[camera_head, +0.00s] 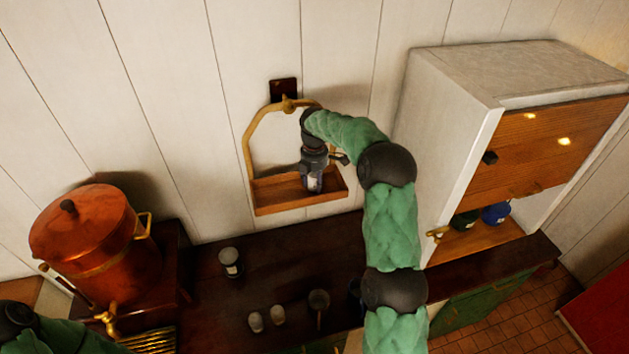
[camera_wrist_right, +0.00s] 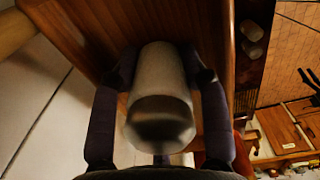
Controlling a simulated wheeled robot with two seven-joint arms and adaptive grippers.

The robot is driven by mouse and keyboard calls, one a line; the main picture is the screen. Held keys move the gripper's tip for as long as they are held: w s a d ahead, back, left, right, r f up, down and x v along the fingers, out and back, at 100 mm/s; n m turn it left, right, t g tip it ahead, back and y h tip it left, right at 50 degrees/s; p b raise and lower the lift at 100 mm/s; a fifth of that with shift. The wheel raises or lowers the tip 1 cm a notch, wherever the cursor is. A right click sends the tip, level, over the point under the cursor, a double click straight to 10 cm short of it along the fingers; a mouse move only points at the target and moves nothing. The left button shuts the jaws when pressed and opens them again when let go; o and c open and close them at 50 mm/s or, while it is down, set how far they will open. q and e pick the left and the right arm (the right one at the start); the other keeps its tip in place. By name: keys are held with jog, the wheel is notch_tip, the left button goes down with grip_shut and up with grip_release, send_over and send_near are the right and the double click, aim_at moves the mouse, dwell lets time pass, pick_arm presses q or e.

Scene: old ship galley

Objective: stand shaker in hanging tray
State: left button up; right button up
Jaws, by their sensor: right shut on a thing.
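The hanging tray (camera_head: 300,204) is a wooden box on an arched brass-coloured frame against the white wall. My right gripper (camera_head: 313,176) reaches into the frame from above and is shut on the shaker (camera_head: 313,184), which shows over the tray's inside. In the right wrist view the shaker (camera_wrist_right: 160,85) is a pale cylinder with a dark end, held between the two fingers of the gripper (camera_wrist_right: 160,80), with the tray's wood (camera_wrist_right: 75,40) around it. I cannot tell whether its base touches the tray floor. My left arm shows only at the lower left edge; its gripper is out of view.
A copper urn (camera_head: 92,240) with a brass tap stands at left. A jar (camera_head: 230,262), two small pale items (camera_head: 266,318) and a dark round item (camera_head: 319,299) are on the dark counter (camera_head: 280,265). A white cabinet (camera_head: 450,110) stands right of my right arm.

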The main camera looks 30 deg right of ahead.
jog(key=o, duration=1.2)
jog(key=shift+f, duration=0.1)
notch_tip(320, 180, up, 12)
jog(key=shift+r+b, duration=0.2)
jog(key=shift+b, duration=0.45)
